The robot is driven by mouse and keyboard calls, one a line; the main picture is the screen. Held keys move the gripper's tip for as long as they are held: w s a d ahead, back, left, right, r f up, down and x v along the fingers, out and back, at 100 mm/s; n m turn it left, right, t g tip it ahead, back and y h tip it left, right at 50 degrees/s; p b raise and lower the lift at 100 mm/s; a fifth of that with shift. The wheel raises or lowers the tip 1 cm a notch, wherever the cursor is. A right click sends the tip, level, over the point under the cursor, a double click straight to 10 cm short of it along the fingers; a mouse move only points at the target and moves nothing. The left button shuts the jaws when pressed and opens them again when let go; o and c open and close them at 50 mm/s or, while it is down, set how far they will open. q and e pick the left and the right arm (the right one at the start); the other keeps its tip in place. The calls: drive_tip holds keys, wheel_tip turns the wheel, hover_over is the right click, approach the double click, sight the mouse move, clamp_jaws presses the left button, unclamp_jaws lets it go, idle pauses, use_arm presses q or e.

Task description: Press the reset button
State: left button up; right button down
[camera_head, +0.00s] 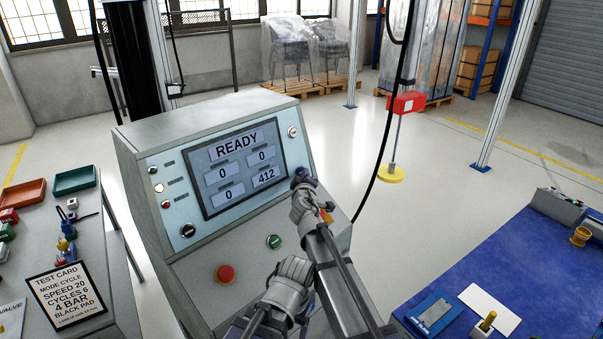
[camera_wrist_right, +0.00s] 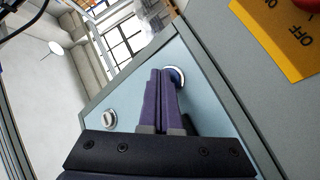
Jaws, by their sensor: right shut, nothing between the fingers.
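A console with a sloped panel (camera_head: 172,178) stands in the middle of the head view. Its screen (camera_head: 245,166) reads READY, with 0, 0, 0 and 412 below. My right gripper (camera_head: 301,177) is shut and empty, at the lower right of the screen. In the wrist view its fingertips (camera_wrist_right: 166,73) overlap the blue button's left side; I cannot tell whether they touch. In the head view the gripper hides this button.
The console also has a black knob (camera_head: 187,231), a green button (camera_head: 274,241) and a red mushroom button (camera_head: 226,273). A yellow ON/OFF plate (camera_wrist_right: 280,35) is beside the gripper. A blue-topped table (camera_head: 470,265) stands right, a grey bench (camera_head: 90,240) left.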

drive_tip(key=shift+s+d+r, duration=0.15)
drive_tip(key=shift+s+d, duration=0.25)
drive_tip(key=s+d, duration=0.1)
drive_tip(key=d, duration=0.1)
drive_tip(key=s+d+r+p, duration=0.1)
drive_tip(key=s, duration=0.1)
drive_tip(key=shift+s+d+r, duration=0.1)
drive_tip(key=shift+d, duration=0.25)
idle(0.6)
